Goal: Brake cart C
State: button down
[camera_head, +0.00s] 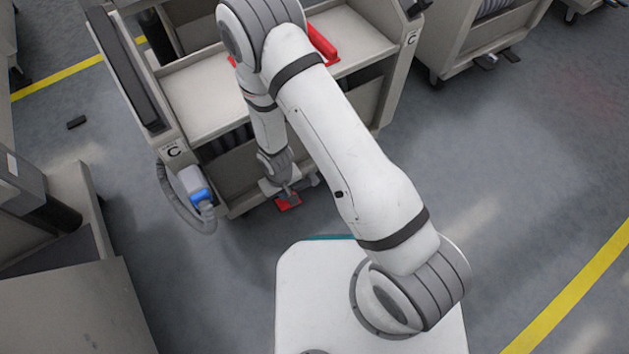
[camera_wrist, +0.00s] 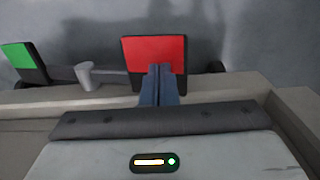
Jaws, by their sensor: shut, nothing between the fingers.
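Cart C (camera_head: 205,95) is a beige trolley with a "C" label on its left and right posts. At its lower front edge is a red pedal (camera_head: 290,204), which is large in the wrist view (camera_wrist: 155,50). A green pedal (camera_wrist: 22,61) sits to its left in the wrist view, on the same bar. My gripper (camera_head: 286,192) is low at the cart's front, over the red pedal. In the wrist view its shut fingers (camera_wrist: 160,72) overlap the pedal's lower edge. I cannot tell whether they touch it or whether the pedal is pressed down.
A hose with a blue-ended connector (camera_head: 200,195) hangs at the cart's left post. A red part (camera_head: 322,42) lies on the cart's top. Another trolley (camera_head: 460,40) stands at right, grey units (camera_head: 70,290) at lower left. The floor at right is clear.

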jog(key=shift+f+b, duration=1.2)
jog(key=shift+f, duration=1.55)
notch_tip(320, 180, up, 10)
jog(key=p, duration=0.8)
jog(key=shift+r+p, duration=0.1)
jog(key=shift+p, duration=0.25)
